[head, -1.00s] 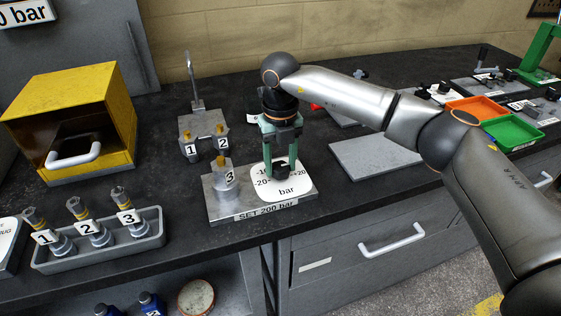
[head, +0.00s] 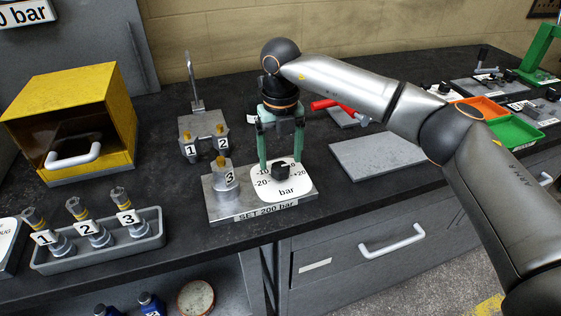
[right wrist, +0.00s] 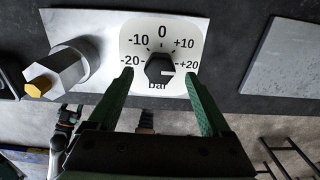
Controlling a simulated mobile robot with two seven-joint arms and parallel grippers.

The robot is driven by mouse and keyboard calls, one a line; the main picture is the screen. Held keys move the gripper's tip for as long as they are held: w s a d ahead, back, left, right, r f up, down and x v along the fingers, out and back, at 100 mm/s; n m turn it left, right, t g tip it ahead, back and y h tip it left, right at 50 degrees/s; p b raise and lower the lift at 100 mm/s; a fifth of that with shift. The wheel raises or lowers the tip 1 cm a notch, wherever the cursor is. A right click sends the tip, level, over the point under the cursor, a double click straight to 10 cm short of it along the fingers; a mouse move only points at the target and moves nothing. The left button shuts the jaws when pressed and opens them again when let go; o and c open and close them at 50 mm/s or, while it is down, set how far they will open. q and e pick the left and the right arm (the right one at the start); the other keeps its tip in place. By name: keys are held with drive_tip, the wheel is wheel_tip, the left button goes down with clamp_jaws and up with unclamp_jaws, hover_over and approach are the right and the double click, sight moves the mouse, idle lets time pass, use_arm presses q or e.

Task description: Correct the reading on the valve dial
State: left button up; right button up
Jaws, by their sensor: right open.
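The valve dial (head: 290,193) is a white plate marked -20 to +20 bar. It lies on a grey metal block labelled "SET 200 bar" (head: 232,212). The black knob (head: 281,171) stands at its middle. In the right wrist view the knob (right wrist: 160,68) has a white line pointing right, close to the +20 mark. My right gripper (head: 280,163) is open above the dial, with its green fingers apart from the knob on either side. It also shows in the right wrist view (right wrist: 159,74).
Fittings 1 and 2 (head: 205,143) stand behind. A grey tray (head: 100,250) holds several tagged fittings. A yellow box (head: 70,115) stands at left. A bare grey plate (head: 378,157) lies right.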

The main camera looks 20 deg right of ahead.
sight(280, 166)
wheel_tip(280, 166, up, 10)
idle(0.3)
